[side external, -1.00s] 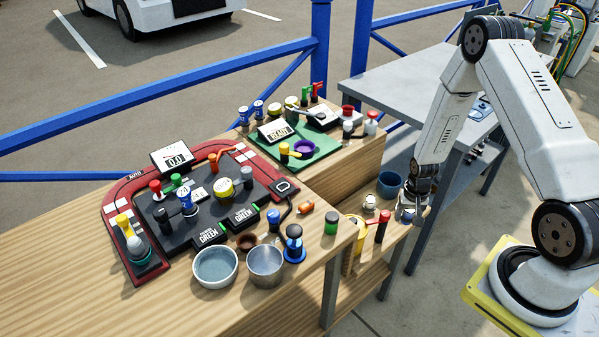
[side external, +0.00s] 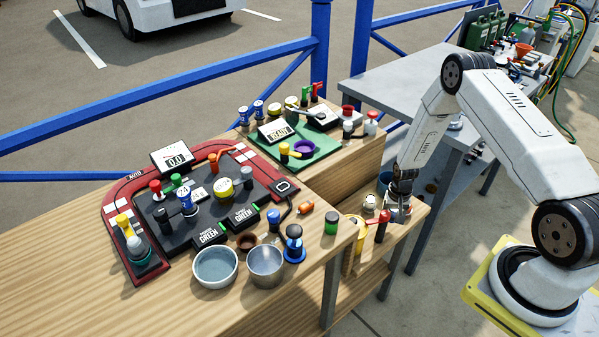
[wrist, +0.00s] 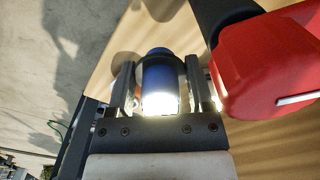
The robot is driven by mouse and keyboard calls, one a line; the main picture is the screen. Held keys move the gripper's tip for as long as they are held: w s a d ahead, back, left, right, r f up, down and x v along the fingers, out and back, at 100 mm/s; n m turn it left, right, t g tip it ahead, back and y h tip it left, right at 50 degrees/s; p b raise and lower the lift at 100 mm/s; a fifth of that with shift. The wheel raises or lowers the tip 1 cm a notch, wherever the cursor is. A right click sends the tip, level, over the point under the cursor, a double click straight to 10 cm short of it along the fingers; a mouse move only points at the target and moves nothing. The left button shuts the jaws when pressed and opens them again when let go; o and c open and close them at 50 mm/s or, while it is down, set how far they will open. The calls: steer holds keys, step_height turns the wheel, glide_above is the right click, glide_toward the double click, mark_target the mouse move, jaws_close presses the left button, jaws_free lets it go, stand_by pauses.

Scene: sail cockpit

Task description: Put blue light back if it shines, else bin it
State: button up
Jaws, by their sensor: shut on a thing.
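My gripper (side external: 400,207) is low over the small wooden side shelf at the right. In the wrist view my gripper (wrist: 160,88) is shut on the blue light (wrist: 159,72), which sits between the two fingers. The light has a blue body with a dark band, and its end nearest the palm glows bright white. In the side view the light cannot be made out clearly at the fingers. A dark blue cup (side external: 385,178) stands just behind my gripper, partly hidden by it. Which container is the bin cannot be told.
A red-topped object (side external: 382,226) stands close by and looms large in the wrist view (wrist: 265,65). A white knob (side external: 369,203) is beside it. The bench holds a red-edged panel (side external: 115,215), a pale bowl (side external: 214,280), a metal cup (side external: 266,276) and a green board (side external: 318,150).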

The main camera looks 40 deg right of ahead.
mark_target(390, 221)
steer(key=shift+w+d+f, duration=0.1)
steer(key=shift+w+f, duration=0.15)
steer(key=shift+f, duration=1.55)
steer(key=shift+f, duration=0.1)
steer(key=o, duration=1.2)
steer(key=shift+o, duration=0.2)
steer(key=shift+r, duration=6.1)
